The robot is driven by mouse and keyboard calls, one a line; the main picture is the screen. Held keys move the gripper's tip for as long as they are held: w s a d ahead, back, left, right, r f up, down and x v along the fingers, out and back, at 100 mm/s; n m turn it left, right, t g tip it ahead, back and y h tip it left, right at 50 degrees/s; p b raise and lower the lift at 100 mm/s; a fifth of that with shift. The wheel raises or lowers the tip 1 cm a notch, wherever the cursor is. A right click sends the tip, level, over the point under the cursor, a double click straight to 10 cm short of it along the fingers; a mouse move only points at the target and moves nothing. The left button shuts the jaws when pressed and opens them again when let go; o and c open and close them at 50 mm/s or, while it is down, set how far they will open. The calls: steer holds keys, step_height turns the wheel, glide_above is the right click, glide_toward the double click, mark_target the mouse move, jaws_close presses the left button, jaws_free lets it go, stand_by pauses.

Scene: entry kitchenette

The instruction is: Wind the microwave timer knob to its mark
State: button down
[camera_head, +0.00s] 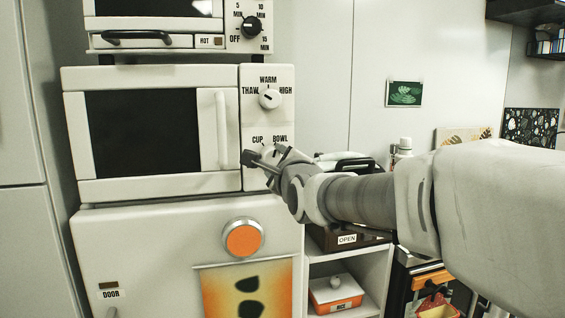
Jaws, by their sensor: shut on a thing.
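The white microwave (70,130) has a dark door window and a control strip on its right. The lower knob (268,149), below the CUP and BOWL labels, is the likely timer knob and is mostly hidden by my gripper. My gripper (254,159) reaches in from the right and is shut on this knob. The knob's pointer and its exact angle cannot be made out. The upper white knob (270,98), among THAW, WARM and HIGH, is free of my gripper.
A toaster oven (150,22) with a black knob (251,26) stands above the microwave. A vertical door handle (222,129) is just left of the control strip. Below is a white cabinet (160,250) with an orange round (243,239). Shelves with an OPEN box (347,239) stand lower right.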

steer(key=shift+s+a+r+m+b, duration=0.15)
steer(key=shift+r+m+b, duration=0.15)
steer(key=shift+m+b, duration=0.3)
steer(key=shift+w+a+r+m+b, duration=0.1)
steer(key=shift+r+m+b, duration=0.15)
steer(key=shift+m+b, duration=0.3)
steer(key=c, duration=0.6)
jaws_free()
steer(key=shift+s, duration=0.1)
steer(key=shift+o, duration=1.9)
steer(key=shift+d+f, duration=0.1)
steer(key=shift+f, duration=0.15)
